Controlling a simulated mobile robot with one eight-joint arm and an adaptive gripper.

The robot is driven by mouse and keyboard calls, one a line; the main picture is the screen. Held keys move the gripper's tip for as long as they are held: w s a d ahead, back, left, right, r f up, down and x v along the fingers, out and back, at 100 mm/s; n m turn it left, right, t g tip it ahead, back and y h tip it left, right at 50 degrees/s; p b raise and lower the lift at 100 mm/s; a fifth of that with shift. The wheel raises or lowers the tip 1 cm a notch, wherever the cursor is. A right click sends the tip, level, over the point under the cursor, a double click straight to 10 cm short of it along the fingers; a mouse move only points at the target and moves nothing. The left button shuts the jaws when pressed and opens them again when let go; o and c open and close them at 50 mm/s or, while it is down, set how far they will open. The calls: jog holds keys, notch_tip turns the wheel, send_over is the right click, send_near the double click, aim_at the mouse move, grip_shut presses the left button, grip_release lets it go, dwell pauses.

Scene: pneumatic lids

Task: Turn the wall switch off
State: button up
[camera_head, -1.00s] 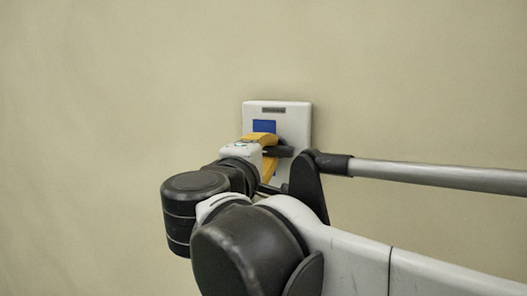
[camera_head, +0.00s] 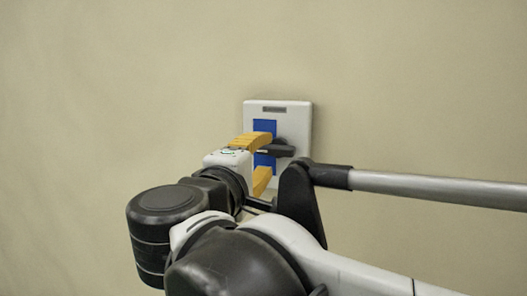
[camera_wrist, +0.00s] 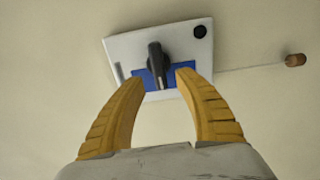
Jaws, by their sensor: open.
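The wall switch (camera_head: 296,119) is a white square plate on the wall with a blue panel and a dark knob (camera_head: 276,149). In the wrist view the plate (camera_wrist: 187,39) shows at the top, tilted, with the dark knob (camera_wrist: 157,62) standing out from its blue panel. My gripper (camera_head: 266,158) is in front of the plate with its yellow fingers apart. In the wrist view my gripper (camera_wrist: 158,80) has one fingertip on each side of the knob's lower end, with gaps visible. I cannot tell how deep the knob sits between them.
The beige wall (camera_head: 420,80) around the switch is bare in the head view. In the wrist view a small brown cylinder (camera_wrist: 295,60) sits to the right, with a thin line running towards the plate. A round black spot (camera_wrist: 200,31) is on the plate's corner.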

jog(key=v, duration=0.7)
jog(key=shift+s, duration=0.35)
jog(key=d+f+m+g+b, duration=0.2)
jog(key=d+f+b, duration=0.3)
jog(key=f, duration=0.6)
jog(key=d+f+m+g+b, duration=0.1)
jog(key=d+f+g+b, duration=0.35)
jog(key=f, duration=0.75)
jog(key=d+f+m+g+b, duration=0.1)
jog(key=d+f+m+b, duration=0.1)
jog(key=d+f+b, duration=0.65)
jog(key=s+d+f+m+y+b, duration=0.1)
jog(key=f+b, duration=0.5)
jog(key=f, duration=0.6)
jog(key=s+f+m+g+y+b, duration=0.1)
jog(key=s+f+m+y+b, duration=0.2)
jog(key=f, duration=1)
jog(key=s+d+f+m+g+y+b, duration=0.1)
jog(key=s+f+m+y+b, duration=0.1)
jog(key=f+m+b, duration=0.3)
notch_tip(320, 180, down, 9)
jog(key=s+b, duration=0.1)
jog(key=b, duration=0.3)
jog(key=shift+d+r+b, duration=0.25)
jog(key=shift+d+b, duration=0.05)
jog(key=shift+b, duration=0.05)
jog(key=shift+g, duration=0.25)
